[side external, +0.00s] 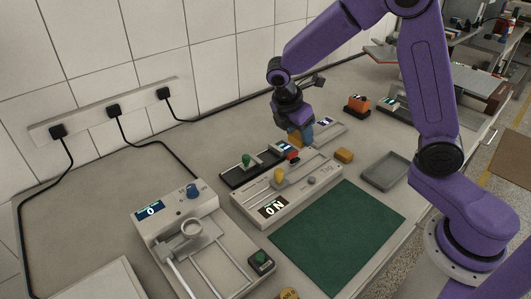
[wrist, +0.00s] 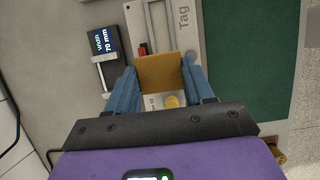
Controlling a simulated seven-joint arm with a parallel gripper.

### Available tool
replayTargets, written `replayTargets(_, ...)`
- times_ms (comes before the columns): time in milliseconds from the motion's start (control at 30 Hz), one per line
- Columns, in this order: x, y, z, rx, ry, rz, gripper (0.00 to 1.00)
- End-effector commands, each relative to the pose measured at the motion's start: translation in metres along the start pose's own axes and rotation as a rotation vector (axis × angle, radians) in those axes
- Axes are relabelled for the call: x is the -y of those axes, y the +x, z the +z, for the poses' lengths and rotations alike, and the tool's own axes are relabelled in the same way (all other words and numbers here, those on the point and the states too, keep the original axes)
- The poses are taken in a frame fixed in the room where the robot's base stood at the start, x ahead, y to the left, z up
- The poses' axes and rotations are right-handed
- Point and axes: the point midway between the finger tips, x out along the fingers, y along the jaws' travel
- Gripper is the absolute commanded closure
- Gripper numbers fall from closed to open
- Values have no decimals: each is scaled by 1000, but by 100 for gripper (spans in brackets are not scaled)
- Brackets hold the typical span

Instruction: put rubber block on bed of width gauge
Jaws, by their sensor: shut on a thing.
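My gripper (wrist: 160,88) is shut on an amber block, which I take to be the rubber block (wrist: 159,71). It sits between the blue fingers, and its lower part also shows in the side view (side external: 295,138). The width gauge (wrist: 103,43) has a dark body, a display reading "Width 70 mm" and a pale jaw, to the left of the held block in the wrist view. I cannot make out all of the gauge's bed.
A pale "Tag" device (side external: 263,199) with a yellow knob lies below the gripper. Another amber block (side external: 344,156) rests to its right. A dark rail with a green knob (side external: 246,160) is on the left. A green mat (side external: 335,235) and grey tray (side external: 386,172) lie nearer the front edge.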

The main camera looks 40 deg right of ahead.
Motion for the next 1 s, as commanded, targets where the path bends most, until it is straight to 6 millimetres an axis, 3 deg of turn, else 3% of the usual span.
replayTargets(400, -76, 31, -16, 1, 1, -1, 78)
replayTargets(700, -108, 69, -34, 1, -1, -2, 78)
replayTargets(1000, -123, 83, -41, 1, 0, 0, 78)
